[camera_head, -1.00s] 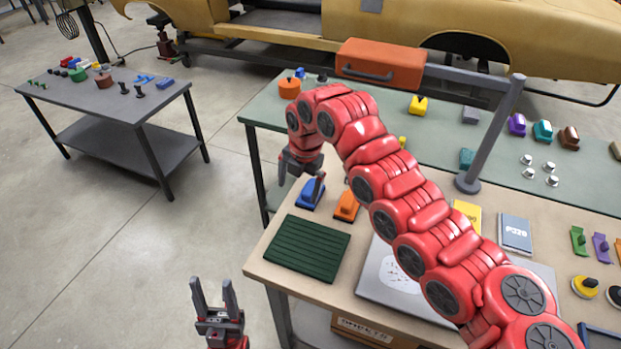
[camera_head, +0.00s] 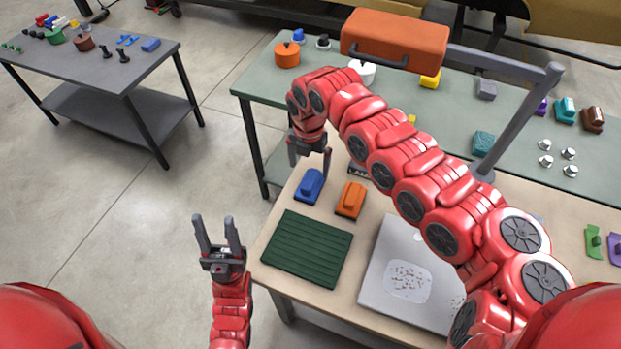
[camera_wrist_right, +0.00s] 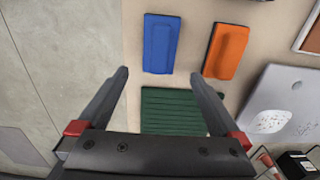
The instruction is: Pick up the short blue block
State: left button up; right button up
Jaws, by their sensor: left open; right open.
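A short blue block (camera_head: 309,186) with a raised top lies at the left end of the near tan table, beside an orange block (camera_head: 350,200). My right gripper (camera_head: 310,160) is open and points down just behind the blue block in the head view. In the right wrist view, the blue block (camera_wrist_right: 160,43) lies just beyond and between the open fingertips (camera_wrist_right: 160,76), with nothing between the fingers but table surface. The orange block (camera_wrist_right: 226,51) is beyond the right finger. My left gripper (camera_head: 214,220) is open and empty, left of the table over the floor.
A ribbed dark green mat (camera_head: 307,248) and a grey laptop-like panel (camera_head: 380,255) lie on the tan table. A grey post holds an orange box (camera_head: 395,40) above the green table (camera_head: 265,85) behind. A grey side table (camera_head: 70,80) stands at left.

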aim_at(310, 179)
notch_tip(310, 179, down, 4)
jog(key=shift+w+p, duration=0.1)
jog(key=shift+p, duration=0.4)
jog(key=shift+f, duration=0.25)
jog(key=f+p, duration=0.1)
jog(key=f, duration=0.1)
jog(key=w+f+p, duration=0.1)
jog(key=f, duration=0.1)
jog(key=shift+d, duration=0.1)
jog(key=shift+d+f, duration=0.1)
jog(key=shift+f, duration=0.35)
jog(key=c, duration=1.3)
